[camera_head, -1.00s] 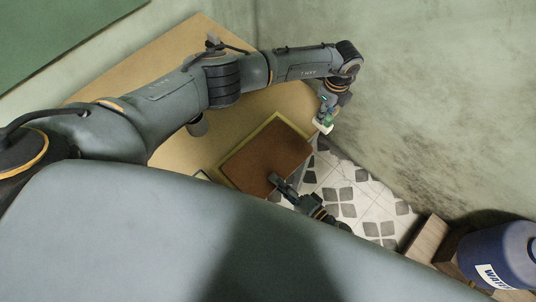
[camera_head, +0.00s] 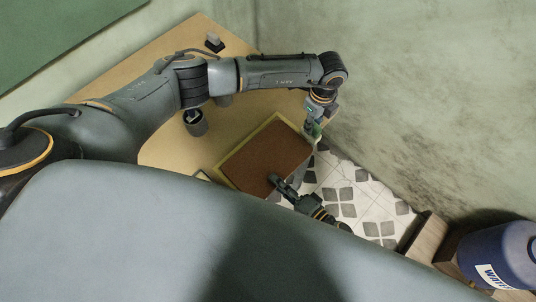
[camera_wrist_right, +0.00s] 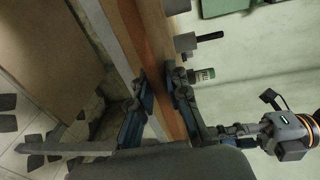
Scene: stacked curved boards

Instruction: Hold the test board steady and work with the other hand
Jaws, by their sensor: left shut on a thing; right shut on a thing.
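The test board, a flat brown panel (camera_head: 262,157) with a pale yellow border, lies at the table's right end in the head view. My right gripper (camera_head: 275,182) is shut on its near edge. In the right wrist view, the fingers of my right gripper (camera_wrist_right: 162,100) stand on either side of the board's brown edge (camera_wrist_right: 148,42). My left gripper (camera_head: 314,131) is at the board's far right corner, shut on a small green and pale thing (camera_head: 317,130), mostly hidden by the fingers. Whether that thing touches the board I cannot tell.
A dark cup (camera_head: 196,123) and a small grey object (camera_head: 214,42) stand on the wooden table (camera_head: 160,148). The wall is close on the right; a blue barrel (camera_head: 500,252) stands lower right.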

